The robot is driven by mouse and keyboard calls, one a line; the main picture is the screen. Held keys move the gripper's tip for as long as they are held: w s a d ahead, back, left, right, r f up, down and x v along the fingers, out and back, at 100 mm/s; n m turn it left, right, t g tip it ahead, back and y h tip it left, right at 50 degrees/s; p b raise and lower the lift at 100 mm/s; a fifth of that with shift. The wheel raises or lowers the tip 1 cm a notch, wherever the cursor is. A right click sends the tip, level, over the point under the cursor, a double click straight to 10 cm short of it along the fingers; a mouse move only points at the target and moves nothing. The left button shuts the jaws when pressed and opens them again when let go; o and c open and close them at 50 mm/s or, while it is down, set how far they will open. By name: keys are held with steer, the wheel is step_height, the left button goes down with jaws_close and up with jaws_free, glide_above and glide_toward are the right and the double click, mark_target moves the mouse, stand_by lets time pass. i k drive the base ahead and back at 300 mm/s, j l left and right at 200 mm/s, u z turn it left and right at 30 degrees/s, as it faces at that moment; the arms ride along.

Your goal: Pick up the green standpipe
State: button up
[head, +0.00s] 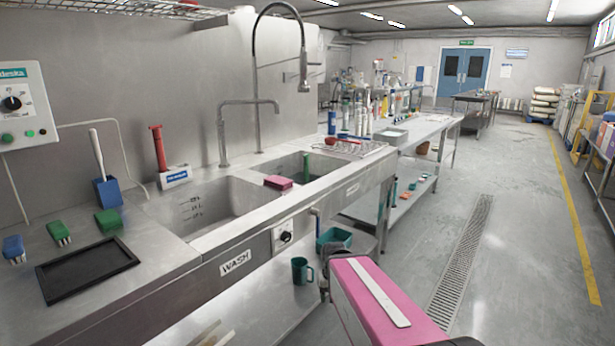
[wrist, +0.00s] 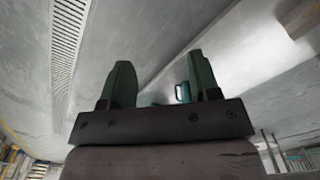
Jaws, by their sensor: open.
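The green standpipe (head: 306,167) stands upright in the right-hand sink basin (head: 290,163), its upper part showing near the back wall of the basin; its foot is hidden by the sink's front rim. My gripper shows in the wrist view (wrist: 158,85) with its two dark green fingers wide apart and nothing between them. It is low in front of the sink bench, away from the standpipe. The standpipe does not show in the wrist view. In the head view my pink arm is at the bottom, and the gripper itself is not clearly seen.
A pink sponge (head: 279,183) lies on the divider between the basins. A tall spray faucet (head: 304,70) and a lower tap (head: 222,140) rise behind. A green mug (head: 302,270) is on the lower shelf. The floor aisle is clear.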

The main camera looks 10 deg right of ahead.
mark_target(306, 163)
steer(key=i+l, duration=0.25)
steer(key=i+l+u, duration=0.1)
steer(key=l, duration=0.35)
steer(key=i+l, duration=0.3)
steer(key=i+l+u, duration=0.1)
steer(key=i+l, duration=0.15)
steer(key=l, duration=0.2)
